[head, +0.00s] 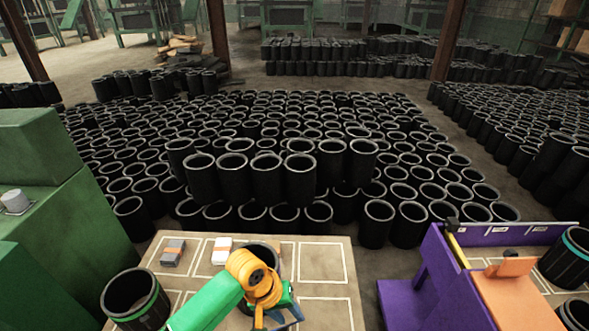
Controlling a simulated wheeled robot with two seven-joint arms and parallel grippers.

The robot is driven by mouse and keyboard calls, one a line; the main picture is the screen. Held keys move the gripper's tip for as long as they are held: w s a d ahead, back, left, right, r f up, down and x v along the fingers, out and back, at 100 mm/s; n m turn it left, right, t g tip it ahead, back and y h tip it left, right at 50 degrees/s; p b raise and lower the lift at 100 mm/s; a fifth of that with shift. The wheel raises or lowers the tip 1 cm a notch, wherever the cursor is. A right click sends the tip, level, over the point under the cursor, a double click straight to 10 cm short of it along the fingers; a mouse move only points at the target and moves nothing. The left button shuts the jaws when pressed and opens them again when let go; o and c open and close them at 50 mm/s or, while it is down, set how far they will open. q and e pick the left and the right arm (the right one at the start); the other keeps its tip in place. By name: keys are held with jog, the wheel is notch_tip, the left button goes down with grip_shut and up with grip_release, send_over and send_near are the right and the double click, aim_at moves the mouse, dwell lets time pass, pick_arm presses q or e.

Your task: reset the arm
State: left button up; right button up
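My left arm, green with an orange wrist, reaches in from the bottom over a tan table (325,261). Its gripper (287,314) is low over the table near the bottom edge. The fingers are small and partly hidden by the wrist, so I cannot tell whether they are open or shut. A black sleeve (262,248) stands on the table just behind the orange wrist and is partly hidden by it. My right gripper is not in view.
A green-banded black sleeve (135,301) stands at the table's left. A grey block (172,253) and a white block (222,251) lie in marked rectangles. A purple stand (430,285) with a teal-banded sleeve (566,262) is right. Stacked sleeves (265,180) crowd behind. The table's right side is clear.

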pick_arm(q)
jog(key=s+a+f+t+y, duration=0.1)
jog(key=s+a+f, duration=0.25)
jog(key=f, duration=0.55)
jog(key=s+a+f, duration=0.3)
jog(key=a+f, duration=0.2)
jog(key=f, duration=0.4)
jog(key=s+a+f+m+y, duration=0.1)
jog(key=s+a+f, duration=0.2)
jog(key=s, duration=0.5)
jog(key=s+a+f+m, duration=0.1)
jog(key=s+a+f, duration=0.2)
jog(key=s, duration=0.5)
jog(key=s+a+f+m+y, duration=0.1)
jog(key=s+a+f, duration=0.2)
jog(key=s, duration=0.5)
jog(key=shift+s+f+g+y, duration=0.2)
jog(key=shift+f+g+y, duration=0.15)
jog(key=shift+f, duration=0.25)
